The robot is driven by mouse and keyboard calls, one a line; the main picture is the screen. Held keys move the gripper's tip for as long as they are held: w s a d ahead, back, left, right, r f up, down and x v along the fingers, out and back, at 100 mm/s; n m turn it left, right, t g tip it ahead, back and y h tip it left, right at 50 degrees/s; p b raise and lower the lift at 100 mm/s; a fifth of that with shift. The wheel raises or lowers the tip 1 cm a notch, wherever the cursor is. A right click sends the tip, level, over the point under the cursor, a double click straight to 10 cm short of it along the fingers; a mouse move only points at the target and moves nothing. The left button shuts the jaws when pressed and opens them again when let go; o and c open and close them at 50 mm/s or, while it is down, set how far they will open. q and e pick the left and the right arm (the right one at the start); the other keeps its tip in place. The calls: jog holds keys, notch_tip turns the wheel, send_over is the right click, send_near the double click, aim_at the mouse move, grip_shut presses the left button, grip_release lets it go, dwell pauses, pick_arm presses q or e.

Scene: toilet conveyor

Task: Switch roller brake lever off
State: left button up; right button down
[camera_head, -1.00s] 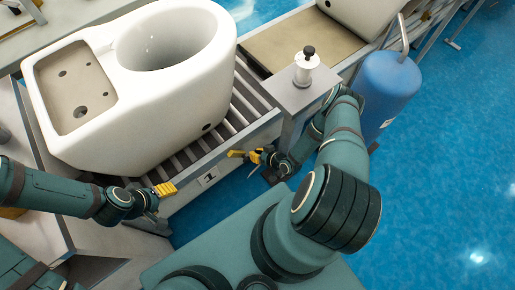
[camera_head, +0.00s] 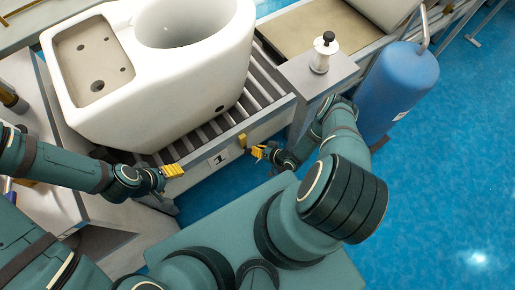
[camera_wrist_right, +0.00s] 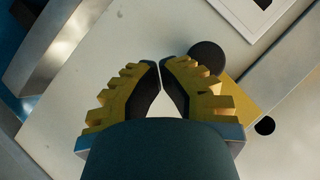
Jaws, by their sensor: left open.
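The roller brake lever (camera_head: 242,141) is a small yellow piece on the front side of the roller conveyor, just right of the number plate. In the right wrist view a yellow piece (camera_wrist_right: 238,96), seemingly the lever, shows partly behind the right-hand finger, beside a black round part. My right gripper (camera_head: 258,152) is close to the lever, just right of it; its fingertips (camera_wrist_right: 160,63) nearly meet with nothing between them. Whether a finger touches the lever cannot be told. My left gripper (camera_head: 174,171) is open and empty, in front of the conveyor, left of the number plate.
A white toilet (camera_head: 150,110) rests on the rollers (camera_head: 262,85). A grey post top (camera_head: 312,75) with a black-knobbed white cylinder (camera_head: 324,52) stands right of the lever. A blue tank (camera_head: 398,85) stands further right. Blue floor (camera_head: 440,190) is clear at right.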

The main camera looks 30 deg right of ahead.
jog(key=shift+s+a, duration=0.1)
jog(key=shift+a, duration=0.45)
pick_arm(q)
jog(key=shift+a, duration=0.1)
pick_arm(e)
notch_tip(320, 180, up, 10)
jog(key=shift+d, duration=0.35)
pick_arm(q)
jog(key=shift+s, duration=0.1)
pick_arm(e)
jog(key=shift+d, duration=0.1)
dwell(0.6)
